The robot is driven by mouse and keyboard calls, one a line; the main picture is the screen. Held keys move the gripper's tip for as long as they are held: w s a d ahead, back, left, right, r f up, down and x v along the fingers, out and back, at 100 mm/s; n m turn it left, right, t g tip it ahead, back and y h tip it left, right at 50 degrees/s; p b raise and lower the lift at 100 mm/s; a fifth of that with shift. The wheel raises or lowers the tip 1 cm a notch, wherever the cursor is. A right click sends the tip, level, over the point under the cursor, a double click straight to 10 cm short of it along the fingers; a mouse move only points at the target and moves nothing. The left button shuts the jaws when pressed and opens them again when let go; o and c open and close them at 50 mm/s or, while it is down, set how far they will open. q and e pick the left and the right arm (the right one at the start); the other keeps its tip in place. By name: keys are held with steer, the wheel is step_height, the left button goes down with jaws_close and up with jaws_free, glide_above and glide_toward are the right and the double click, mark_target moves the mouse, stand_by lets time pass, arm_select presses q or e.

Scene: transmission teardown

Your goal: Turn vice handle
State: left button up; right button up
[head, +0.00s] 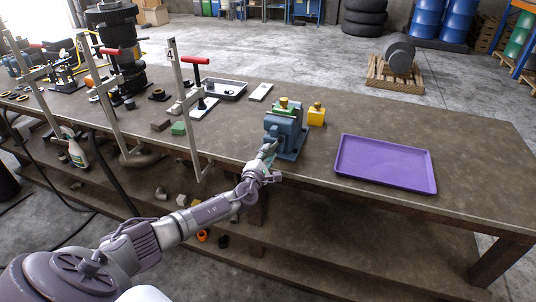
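A blue-grey vice (284,124) stands on the workbench near its front edge, with a green and yellow piece (283,104) at its top. My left arm reaches in from the lower left, and my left gripper (268,152) is at the front of the vice, where the handle would be. The gripper covers that spot, so the handle itself cannot be made out. The fingers are too small to tell whether they are open or shut. My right gripper is not in view.
A purple tray (385,186) lies to the right of the vice, and a yellow block (316,115) stands just beside it. Clamps with red handles (195,60) line the bench's front edge at left. The bench (465,130) is clear at far right.

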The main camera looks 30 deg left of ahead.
arm_select(q)
steer(key=o, duration=0.4)
steer(key=v, duration=1.2)
steer(key=shift+s+f, duration=0.1)
